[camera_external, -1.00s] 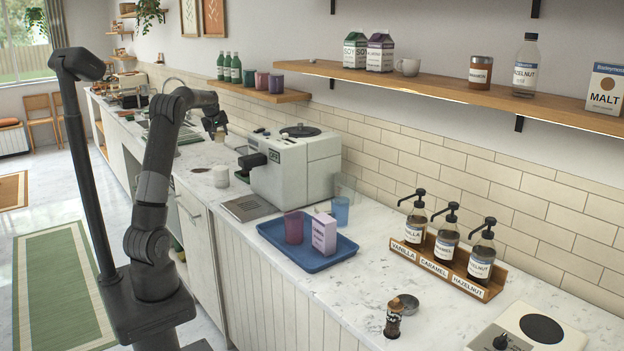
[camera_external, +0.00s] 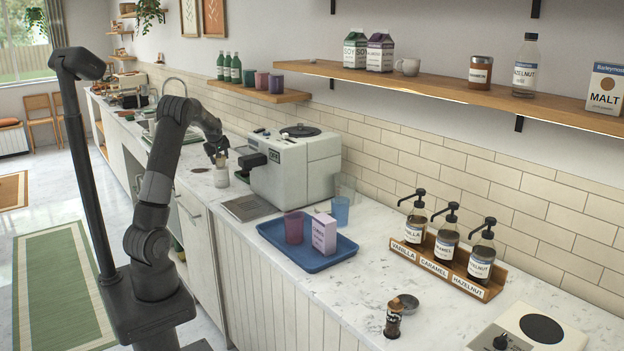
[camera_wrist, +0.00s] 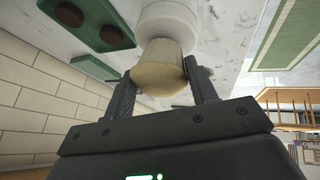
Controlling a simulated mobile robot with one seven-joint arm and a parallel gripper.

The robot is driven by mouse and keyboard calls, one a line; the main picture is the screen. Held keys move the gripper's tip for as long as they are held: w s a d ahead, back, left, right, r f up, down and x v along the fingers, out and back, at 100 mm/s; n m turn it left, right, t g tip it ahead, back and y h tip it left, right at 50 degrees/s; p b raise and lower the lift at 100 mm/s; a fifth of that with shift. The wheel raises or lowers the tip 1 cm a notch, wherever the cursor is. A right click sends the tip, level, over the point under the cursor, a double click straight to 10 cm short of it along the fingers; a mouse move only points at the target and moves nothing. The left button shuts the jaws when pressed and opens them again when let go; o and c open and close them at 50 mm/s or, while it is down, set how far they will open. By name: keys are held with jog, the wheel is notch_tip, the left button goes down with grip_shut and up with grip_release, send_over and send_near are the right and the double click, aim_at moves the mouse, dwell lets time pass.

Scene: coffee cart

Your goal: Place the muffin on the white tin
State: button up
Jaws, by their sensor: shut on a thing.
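My gripper (camera_external: 219,155) is shut on the muffin (camera_wrist: 158,68), a pale tan muffin with a rounded top. In the wrist view the muffin sits between the two fingers, and its narrower end points at the white tin (camera_wrist: 168,18). In the external view the white tin (camera_external: 221,178) stands on the counter left of the coffee machine, with the muffin (camera_external: 221,160) directly above it. The muffin's lower end looks close to or touching the tin; I cannot tell which.
The coffee machine (camera_external: 293,170) stands just right of the tin. A green tray (camera_wrist: 75,35) with brown round items lies near the tin in the wrist view. A wall shelf (camera_external: 262,93) hangs behind.

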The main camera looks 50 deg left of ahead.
jog(key=shift+f, duration=0.4)
jog(key=o, duration=1)
jog(key=shift+f, duration=0.1)
jog(key=v, duration=1.2)
jog(key=shift+a, duration=0.1)
